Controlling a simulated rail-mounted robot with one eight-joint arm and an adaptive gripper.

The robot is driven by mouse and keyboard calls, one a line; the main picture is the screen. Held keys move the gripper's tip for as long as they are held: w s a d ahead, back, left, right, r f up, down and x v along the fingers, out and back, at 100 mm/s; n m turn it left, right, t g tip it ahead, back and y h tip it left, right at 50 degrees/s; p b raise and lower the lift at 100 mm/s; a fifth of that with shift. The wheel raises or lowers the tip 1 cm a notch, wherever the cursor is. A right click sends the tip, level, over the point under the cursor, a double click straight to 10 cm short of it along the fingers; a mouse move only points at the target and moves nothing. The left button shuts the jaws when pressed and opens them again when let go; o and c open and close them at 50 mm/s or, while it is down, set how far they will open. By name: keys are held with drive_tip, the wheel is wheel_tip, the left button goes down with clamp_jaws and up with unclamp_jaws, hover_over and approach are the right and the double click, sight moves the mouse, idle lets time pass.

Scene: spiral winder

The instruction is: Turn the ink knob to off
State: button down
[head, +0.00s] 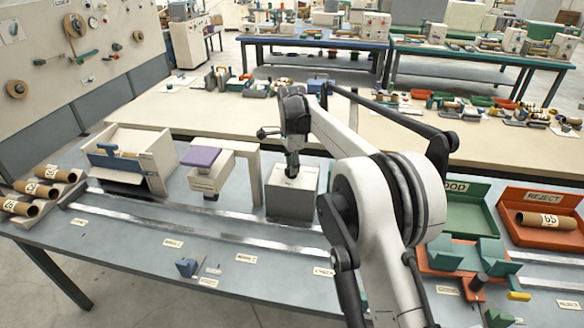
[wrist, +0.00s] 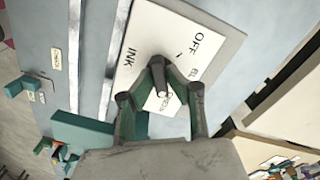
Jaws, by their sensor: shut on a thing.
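The ink box (head: 293,203) is a grey block with a pale top on the near bench. In the wrist view its white top plate (wrist: 215,75) carries the printed words INK and OFF. The ink knob (wrist: 161,84) is a small dark grey lever with a pale end, set on this plate. My gripper (wrist: 162,68) has its green-sided fingers closed on both sides of the knob. In the head view my gripper (head: 292,168) points down onto the box top. The fingers partly hide the knob and a label under them, so the knob's exact setting is unclear.
Left of the box stand a purple-topped press (head: 202,158) and an open cream bin (head: 155,158). Tubes (head: 36,190) lie at the far left. A red REJECT tray (head: 542,203) and green tray (head: 462,215) are at right. Metal rails (head: 200,229) run along the bench front.

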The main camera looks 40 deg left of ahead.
drive_tip(key=n+b, duration=0.3)
drive_tip(key=n, duration=0.2)
drive_tip(key=shift+f+n, duration=0.1)
drive_tip(key=shift+n, duration=0.3)
drive_tip(key=n+b, duration=0.1)
drive_tip(key=n, duration=0.4)
drive_tip(key=shift+n+b, duration=0.3)
idle(0.3)
drive_tip(key=c, duration=1.7)
unclamp_jaws()
wheel_tip(320, 180, up, 12)
drive_tip(key=shift+r, duration=0.15)
